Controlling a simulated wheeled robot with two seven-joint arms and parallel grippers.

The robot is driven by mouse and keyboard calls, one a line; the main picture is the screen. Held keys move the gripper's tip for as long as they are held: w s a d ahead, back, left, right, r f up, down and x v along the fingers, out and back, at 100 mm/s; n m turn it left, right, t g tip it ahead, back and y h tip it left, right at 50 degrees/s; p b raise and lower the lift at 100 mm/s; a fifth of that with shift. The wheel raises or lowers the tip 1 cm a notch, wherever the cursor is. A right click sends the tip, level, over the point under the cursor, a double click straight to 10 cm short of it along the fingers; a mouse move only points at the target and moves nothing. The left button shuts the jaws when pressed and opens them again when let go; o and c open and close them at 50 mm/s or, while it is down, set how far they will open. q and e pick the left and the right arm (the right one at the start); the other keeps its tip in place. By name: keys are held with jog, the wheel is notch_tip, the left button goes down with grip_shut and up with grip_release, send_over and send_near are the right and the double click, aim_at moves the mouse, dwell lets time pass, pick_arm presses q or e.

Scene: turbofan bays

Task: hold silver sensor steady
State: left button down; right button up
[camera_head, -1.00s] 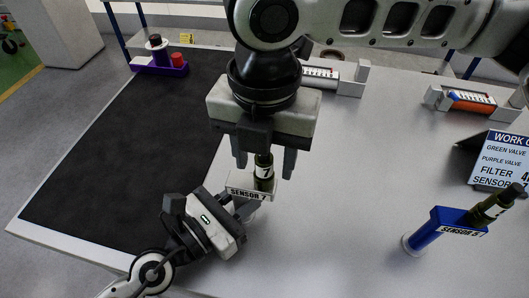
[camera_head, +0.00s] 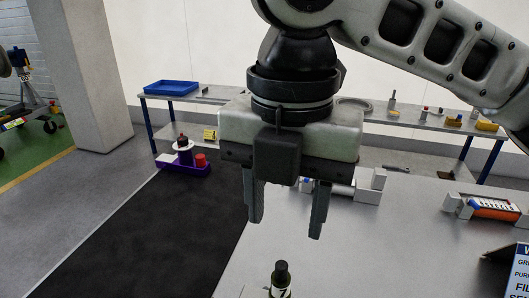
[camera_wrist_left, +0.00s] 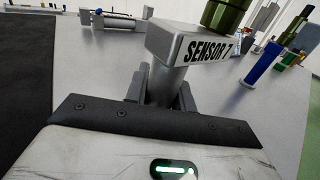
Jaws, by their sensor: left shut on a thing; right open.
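The silver sensor, labelled SENSOR 7 (camera_wrist_left: 183,48), stands upright in the left wrist view, with a dark green cylinder on top. My left gripper (camera_wrist_left: 161,88) is shut on its grey stem below the label block. My right gripper (camera_head: 287,216) is open and empty, pointing down above and apart from the sensor's top.
A blue sensor (camera_wrist_left: 262,63) stands farther right on the grey table (camera_head: 400,240). A black mat (camera_head: 120,235) covers the left side. A purple holder (camera_head: 183,167) with a red piece sits at its far end. An orange-and-white unit (camera_head: 488,208) lies at the right.

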pick_arm(q)
jog(key=c, duration=1.1)
grip_release()
jog(key=shift+v, duration=0.8)
jog(key=v, duration=1)
jog(key=shift+s+a, duration=0.1)
jog(key=shift+s, duration=0.2)
